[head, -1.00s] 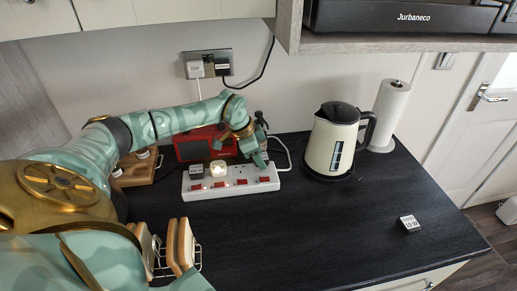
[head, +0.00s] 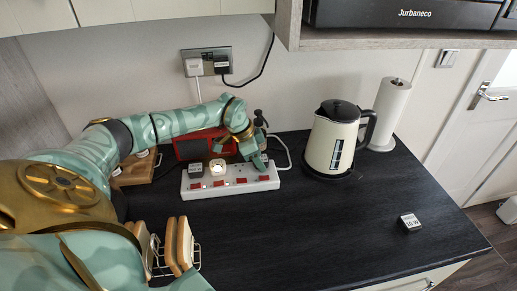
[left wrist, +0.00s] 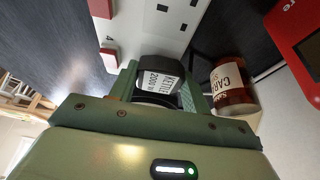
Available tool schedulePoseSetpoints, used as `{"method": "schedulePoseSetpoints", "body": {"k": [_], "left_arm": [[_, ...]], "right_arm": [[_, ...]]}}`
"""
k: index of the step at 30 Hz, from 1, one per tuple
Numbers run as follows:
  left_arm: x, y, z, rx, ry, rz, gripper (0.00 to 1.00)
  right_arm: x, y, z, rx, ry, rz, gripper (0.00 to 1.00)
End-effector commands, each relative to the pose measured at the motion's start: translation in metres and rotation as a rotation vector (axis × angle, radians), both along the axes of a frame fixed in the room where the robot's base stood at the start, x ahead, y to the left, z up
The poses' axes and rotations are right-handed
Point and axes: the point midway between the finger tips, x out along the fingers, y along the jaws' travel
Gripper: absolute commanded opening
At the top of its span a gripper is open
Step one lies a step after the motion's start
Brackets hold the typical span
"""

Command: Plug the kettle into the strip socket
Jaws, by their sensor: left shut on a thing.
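The cream kettle (head: 331,140) with a black lid and handle stands on the dark worktop near the wall. The white strip socket (head: 228,187) with red switches lies left of it. A dark plug (head: 195,169) and a lit white plug (head: 218,168) sit in its left part. My left gripper (head: 260,163) is at the strip's right end. In the left wrist view its jaws (left wrist: 155,95) are shut on a black plug labelled kettle, 2000 W (left wrist: 160,77), close over the strip (left wrist: 150,25). The plug's pins are hidden, so I cannot tell whether they are in. My right gripper is out of view.
A red appliance (head: 190,149) stands behind the strip. A jar (left wrist: 231,88) is close beside my left gripper. A toast rack (head: 182,246) is at the front left, and a paper roll (head: 388,115) is behind the kettle. A small labelled block (head: 410,222) lies right; mid-front worktop is clear.

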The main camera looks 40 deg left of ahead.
Motion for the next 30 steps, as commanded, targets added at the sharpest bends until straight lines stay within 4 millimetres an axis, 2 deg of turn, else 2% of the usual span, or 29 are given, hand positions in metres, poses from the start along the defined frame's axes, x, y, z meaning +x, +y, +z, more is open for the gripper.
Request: {"method": "schedulePoseSetpoints", "body": {"k": [25,26,27,28,30], "left_arm": [[-0.003,-0.001,-0.019,0.002,0.013,-0.002,0.25],[-0.003,-0.001,-0.019,0.001,0.013,-0.002,0.53],[-0.003,-0.002,-0.019,0.001,0.013,-0.002,0.64],[-0.003,-0.002,-0.019,0.0,0.013,-0.002,0.73],[-0.003,-0.002,-0.019,-0.002,0.014,-0.002,0.73]], "right_arm": [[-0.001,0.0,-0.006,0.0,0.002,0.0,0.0],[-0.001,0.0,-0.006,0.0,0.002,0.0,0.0],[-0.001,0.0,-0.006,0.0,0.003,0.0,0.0],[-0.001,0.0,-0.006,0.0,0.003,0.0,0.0],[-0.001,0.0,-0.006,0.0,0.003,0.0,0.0]]}}
